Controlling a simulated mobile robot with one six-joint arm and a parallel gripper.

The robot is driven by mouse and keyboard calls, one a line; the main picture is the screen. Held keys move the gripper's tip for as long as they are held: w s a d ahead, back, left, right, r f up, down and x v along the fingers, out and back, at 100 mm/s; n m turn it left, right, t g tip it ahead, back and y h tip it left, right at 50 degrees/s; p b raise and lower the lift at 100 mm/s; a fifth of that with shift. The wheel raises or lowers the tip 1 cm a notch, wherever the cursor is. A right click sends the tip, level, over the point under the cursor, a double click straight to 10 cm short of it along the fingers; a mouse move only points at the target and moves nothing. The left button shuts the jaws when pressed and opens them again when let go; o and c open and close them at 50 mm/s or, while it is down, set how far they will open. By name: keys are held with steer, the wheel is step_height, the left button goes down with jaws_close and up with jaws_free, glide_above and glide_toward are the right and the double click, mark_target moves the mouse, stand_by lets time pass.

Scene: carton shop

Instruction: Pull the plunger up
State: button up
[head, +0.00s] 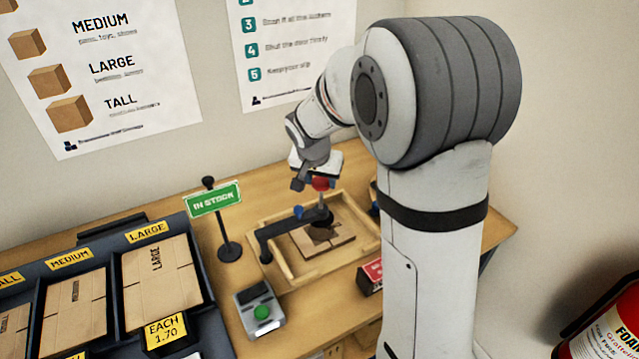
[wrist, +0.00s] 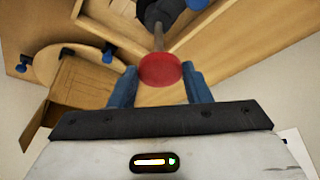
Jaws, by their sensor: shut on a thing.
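The plunger shows as a red round knob (head: 321,183) on a dark stem above a black arm (head: 285,228). In the wrist view the red knob (wrist: 160,70) sits between the two blue fingers of my gripper (wrist: 160,82), with its grey stem running down to a black body. My gripper (head: 311,182) is shut on the knob from above. The black arm reaches over a flat brown carton (head: 340,240) in a wooden tray (head: 284,281). The lower end of the plunger is hard to make out.
A blue knob (head: 298,212) sits on the black arm. A green-button box (head: 258,307) and an IN STOCK sign (head: 214,199) stand left of the tray. A red-labelled box (head: 370,276) stands at its right. Carton bins (head: 205,283) fill the left.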

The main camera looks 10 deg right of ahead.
steer(key=shift+w+r, duration=0.1)
steer(key=shift+r, duration=0.2)
steer(key=o, duration=1.2)
steer(key=shift+o, duration=1)
steer(key=v, duration=0.7)
steer(key=shift+s+r, duration=0.3)
steer(key=shift+a, duration=0.1)
